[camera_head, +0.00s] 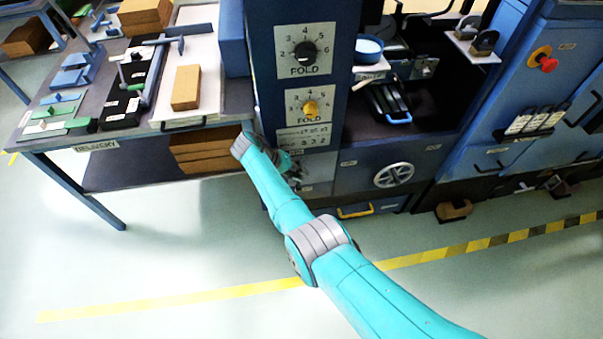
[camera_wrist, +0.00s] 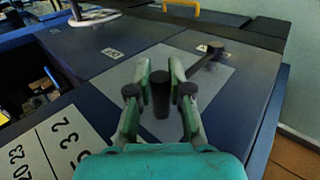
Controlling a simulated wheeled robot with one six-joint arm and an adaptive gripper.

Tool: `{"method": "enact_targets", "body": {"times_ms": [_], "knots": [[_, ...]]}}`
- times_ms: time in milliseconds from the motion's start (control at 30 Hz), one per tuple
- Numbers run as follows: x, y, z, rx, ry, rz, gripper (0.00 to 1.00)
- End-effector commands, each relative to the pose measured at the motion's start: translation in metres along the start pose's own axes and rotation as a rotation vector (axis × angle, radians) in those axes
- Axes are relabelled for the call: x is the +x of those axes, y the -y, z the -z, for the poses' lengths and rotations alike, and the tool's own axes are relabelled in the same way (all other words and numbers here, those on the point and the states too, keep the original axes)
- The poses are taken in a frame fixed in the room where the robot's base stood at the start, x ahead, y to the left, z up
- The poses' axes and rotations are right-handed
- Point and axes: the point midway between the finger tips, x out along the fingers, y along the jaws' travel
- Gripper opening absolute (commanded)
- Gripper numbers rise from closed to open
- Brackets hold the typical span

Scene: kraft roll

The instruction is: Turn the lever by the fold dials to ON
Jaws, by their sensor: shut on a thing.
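The lever's dark upright grip (camera_wrist: 160,92) stands between the two fingers of my gripper (camera_wrist: 160,75) in the wrist view, and the fingers are shut on it. A dark bar (camera_wrist: 206,60) runs behind the right finger toward a small label; its join to the grip is hidden. The lever is on a pale plate (camera_wrist: 120,73), and I cannot read an ON mark there. In the head view my gripper (camera_head: 291,171) is at the panel below the fold dials, a black one (camera_head: 305,51) and a yellow one (camera_head: 310,107). My arm mostly hides the lever there.
A white printed number card (camera_wrist: 45,145) lies beside the plate. A handwheel (camera_head: 394,175) is right of my gripper on the machine front. The delivery table (camera_head: 60,150), with blocks and tools, stands left. Open floor (camera_head: 180,250) lies in front, with yellow tape.

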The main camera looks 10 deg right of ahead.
Motion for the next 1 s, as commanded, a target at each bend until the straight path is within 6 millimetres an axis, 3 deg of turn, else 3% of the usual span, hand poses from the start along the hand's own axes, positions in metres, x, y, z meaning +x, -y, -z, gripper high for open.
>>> {"method": "enact_targets", "body": {"times_ms": [367,400,500,833,1000], "knots": [[-0.001,0.004,-0.001,-0.004,-0.001,0.005,0.00],[-0.001,0.004,-0.001,-0.004,-0.001,0.005,0.21],[-0.001,0.004,-0.001,-0.004,0.000,0.005,0.45],[-0.002,0.002,0.000,-0.002,-0.001,0.003,0.45],[-0.019,0.003,0.000,-0.003,-0.003,0.003,0.45]]}}
